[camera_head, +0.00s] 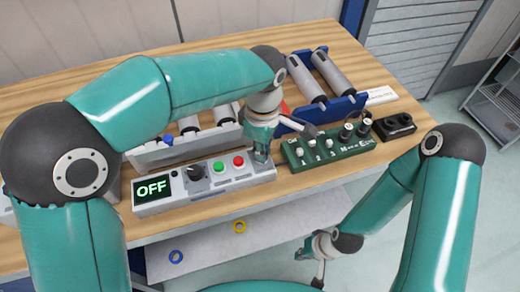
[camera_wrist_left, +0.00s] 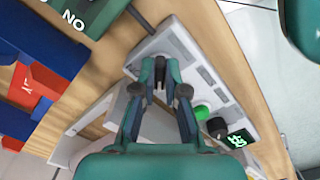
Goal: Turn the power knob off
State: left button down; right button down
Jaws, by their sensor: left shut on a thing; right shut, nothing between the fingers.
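A white control panel (camera_head: 150,208) lies on the wooden bench. Its display (camera_head: 153,188) reads OFF in green. A black knob (camera_head: 194,173), a green button (camera_head: 218,167) and a red button (camera_head: 238,161) sit along its top. My left gripper (camera_head: 262,160) points down at the panel's right end, shut on the power knob there, which its fingers mostly hide. In the left wrist view my left gripper (camera_wrist_left: 160,66) is over the panel (camera_wrist_left: 172,42), with the green button (camera_wrist_left: 202,112) and black knob (camera_wrist_left: 217,127) beside it. My right gripper (camera_head: 318,250) is shut and empty, in front of the bench.
A green switch box (camera_head: 328,150) stands right of the panel, close to my left gripper. Behind are grey cylinders (camera_head: 330,70) on a blue rack and a black box (camera_head: 395,126). A blue ring (camera_head: 176,257) and a yellow ring (camera_head: 239,227) lie on the lower white surface.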

pick_arm(q)
jog(key=shift+a, duration=0.25)
jog(key=c, duration=1.2)
grip_release()
jog(key=shift+d, duration=0.1)
notch_tip(320, 180, up, 12)
jog(key=shift+f, duration=0.1)
